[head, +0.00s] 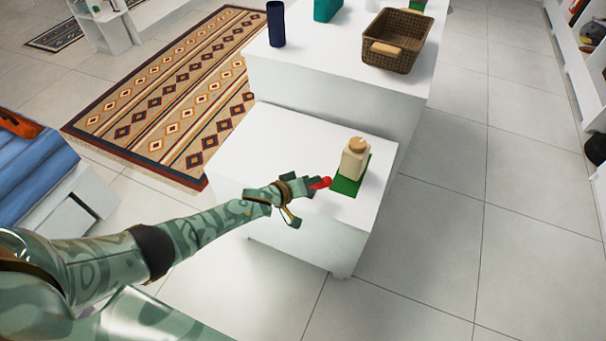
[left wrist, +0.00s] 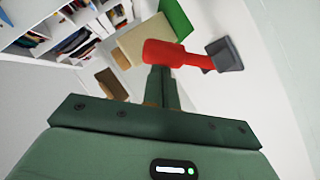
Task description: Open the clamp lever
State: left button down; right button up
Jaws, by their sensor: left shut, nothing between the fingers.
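The red clamp lever (head: 321,183) sits at the front left of a green plate (head: 346,187) on the lower white table. A cream block with a tan round top (head: 354,160) stands upright on that plate. My left gripper (head: 311,185) is shut and empty, its tips right at the lever. In the left wrist view, the shut fingertips (left wrist: 160,70) end at the wide end of the red lever (left wrist: 178,54); I cannot tell whether they touch. A dark grey block (left wrist: 225,54) is at the lever's other end. My right gripper is not in view.
A higher white table (head: 330,75) behind holds a brown basket (head: 393,45), a dark blue cylinder (head: 276,25) and a teal box (head: 326,9). A patterned rug (head: 170,95) lies at left. The lower table's left part is clear.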

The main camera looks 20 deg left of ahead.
pick_arm(q)
jog(key=shift+d, duration=0.4)
jog(key=shift+d+f, duration=0.95)
jog(key=shift+d, duration=0.25)
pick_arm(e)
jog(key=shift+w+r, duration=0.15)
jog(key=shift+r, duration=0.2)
pick_arm(q)
jog(key=shift+s, duration=0.1)
jog(key=shift+d, duration=0.1)
jog(key=s+a+r+p, duration=0.3)
jog(key=s+r+p, duration=0.6)
jog(key=p, duration=0.2)
jog(key=shift+a, duration=0.4)
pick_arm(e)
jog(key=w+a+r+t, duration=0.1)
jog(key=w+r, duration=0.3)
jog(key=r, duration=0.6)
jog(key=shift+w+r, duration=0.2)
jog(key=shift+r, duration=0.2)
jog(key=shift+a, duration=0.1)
